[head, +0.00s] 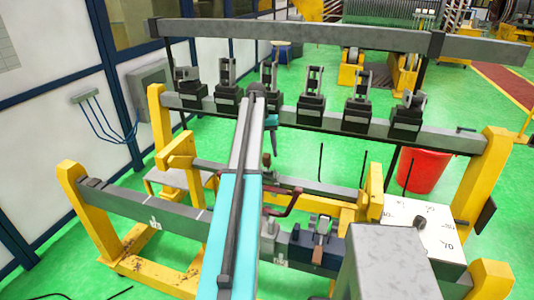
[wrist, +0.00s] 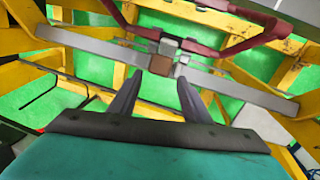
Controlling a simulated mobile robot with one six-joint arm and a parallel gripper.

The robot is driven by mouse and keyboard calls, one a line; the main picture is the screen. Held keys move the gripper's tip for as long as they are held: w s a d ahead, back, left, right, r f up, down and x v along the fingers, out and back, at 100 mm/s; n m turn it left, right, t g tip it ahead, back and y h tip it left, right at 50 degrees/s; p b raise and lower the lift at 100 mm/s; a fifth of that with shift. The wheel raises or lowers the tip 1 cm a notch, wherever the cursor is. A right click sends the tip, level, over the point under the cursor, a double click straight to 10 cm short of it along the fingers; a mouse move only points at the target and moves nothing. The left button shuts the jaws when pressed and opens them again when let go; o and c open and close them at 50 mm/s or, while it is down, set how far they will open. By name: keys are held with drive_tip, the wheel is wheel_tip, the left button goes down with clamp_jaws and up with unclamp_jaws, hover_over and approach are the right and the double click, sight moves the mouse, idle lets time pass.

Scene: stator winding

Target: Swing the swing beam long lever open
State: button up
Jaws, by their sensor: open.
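A dark red bent bar, which looks like the long lever, shows in the head view (head: 285,203) just right of my arm. It also crosses the top of the wrist view (wrist: 258,38). A brown block (wrist: 153,64) and small grey fittings sit beside it on a grey bar (wrist: 95,44). My gripper (wrist: 160,79) is open and empty, with its two grey fingers pointing towards the brown block. I cannot tell how close the fingertips are to it. In the head view my arm hides part of the lever's surroundings.
Yellow frame posts (head: 90,205) stand around the grey beams. A row of black clamps (head: 312,100) sits on the rear beam (head: 445,138). A dark blue clamp (head: 318,240) and a grey box (head: 392,262) are at the front right. A red bucket (head: 425,170) stands behind.

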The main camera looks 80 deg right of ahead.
drive_tip(key=r, duration=0.1)
drive_tip(key=r+p, duration=0.1)
drive_tip(key=r, duration=0.2)
drive_tip(key=shift+w+r+p, duration=0.3)
drive_tip(key=shift+p, duration=0.1)
